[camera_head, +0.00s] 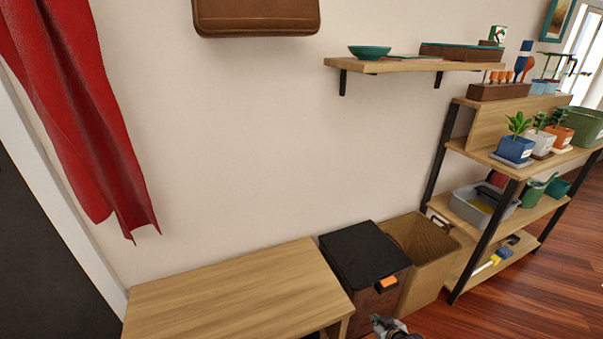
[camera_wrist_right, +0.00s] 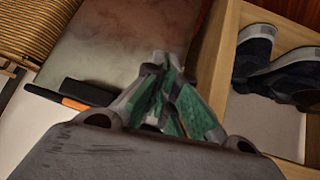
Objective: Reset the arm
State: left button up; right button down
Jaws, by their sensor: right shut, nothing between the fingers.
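My right gripper (camera_head: 384,324) shows at the bottom edge of the head view, in front of the dark-lidded box (camera_head: 362,254). In the wrist view its green-padded fingers (camera_wrist_right: 168,88) are closed together with nothing between them. Only the tip part of this gripper shows in the head view; the rest is cut off by the frame. My left gripper is not in view.
A wooden bench (camera_head: 230,296) stands left of the box, and an open bin (camera_head: 423,250) stands right of it. A shelf rack with plants (camera_head: 515,150) is further right. Dark shoes (camera_wrist_right: 268,50) lie in a wooden compartment in the wrist view. Wooden floor (camera_head: 530,305) is clear at lower right.

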jog(key=s+a+r+g+y, duration=0.2)
jog(key=s+a+r, duration=0.7)
jog(key=s+r, duration=0.25)
pick_arm(q)
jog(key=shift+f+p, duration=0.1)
jog(key=shift+p, duration=0.35)
pick_arm(e)
jog(key=s+a+f+m+g, duration=0.1)
jog(key=s+f+g, duration=0.1)
jog(key=s, duration=0.6)
jog(key=shift+a+f, duration=0.4)
jog(key=shift+f, duration=0.5)
pick_arm(q)
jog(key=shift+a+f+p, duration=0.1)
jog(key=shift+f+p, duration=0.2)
jog(key=shift+p, duration=0.4)
pick_arm(e)
jog(key=shift+d+f, duration=0.1)
jog(key=shift+f, duration=0.2)
